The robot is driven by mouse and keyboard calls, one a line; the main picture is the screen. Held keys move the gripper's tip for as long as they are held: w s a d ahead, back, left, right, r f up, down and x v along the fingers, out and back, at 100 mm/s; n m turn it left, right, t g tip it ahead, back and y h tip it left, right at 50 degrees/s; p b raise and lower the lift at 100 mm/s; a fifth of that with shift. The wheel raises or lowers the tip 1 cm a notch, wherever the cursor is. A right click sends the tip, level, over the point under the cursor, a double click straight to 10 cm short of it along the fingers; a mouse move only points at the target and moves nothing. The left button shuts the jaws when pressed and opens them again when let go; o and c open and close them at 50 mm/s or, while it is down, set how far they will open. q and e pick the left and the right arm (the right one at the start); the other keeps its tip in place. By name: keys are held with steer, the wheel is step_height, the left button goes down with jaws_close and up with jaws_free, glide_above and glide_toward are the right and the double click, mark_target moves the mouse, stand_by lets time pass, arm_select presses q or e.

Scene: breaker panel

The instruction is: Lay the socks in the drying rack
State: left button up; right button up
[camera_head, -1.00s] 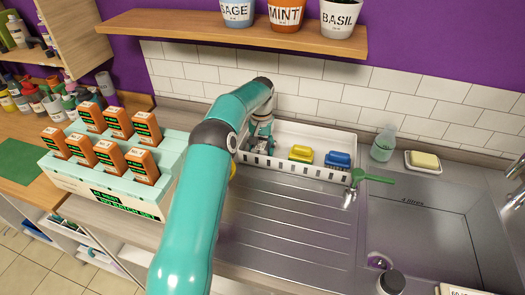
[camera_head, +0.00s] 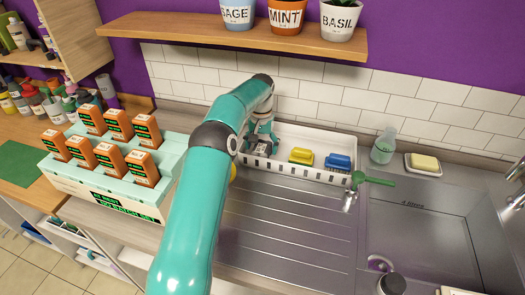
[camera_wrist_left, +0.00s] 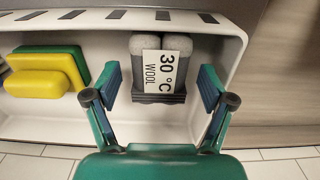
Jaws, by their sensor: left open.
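The drying rack is a white slotted tray (camera_head: 315,172) against the tiled wall; its rim also shows in the left wrist view (camera_wrist_left: 235,35). A grey pair of socks with a "30 °C WOOL" label (camera_wrist_left: 165,72) lies inside one end of it. My left gripper (camera_head: 262,143) is over that end. In the left wrist view my left gripper (camera_wrist_left: 160,88) is open, one finger on each side of the grey socks, with visible gaps. The arm and gripper hide the socks in the head view. My right gripper is not in view.
A yellow item (camera_head: 301,156) and a blue item (camera_head: 338,162) share the rack. A mint crate (camera_head: 100,190) of orange boxes stands left. A shelf with pots (camera_head: 230,35) hangs above.

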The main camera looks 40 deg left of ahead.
mark_target(261, 147)
arm_select(q)
step_height(261, 147, up, 6)
steer(key=shift+s+f, duration=0.1)
stand_by(0.7)
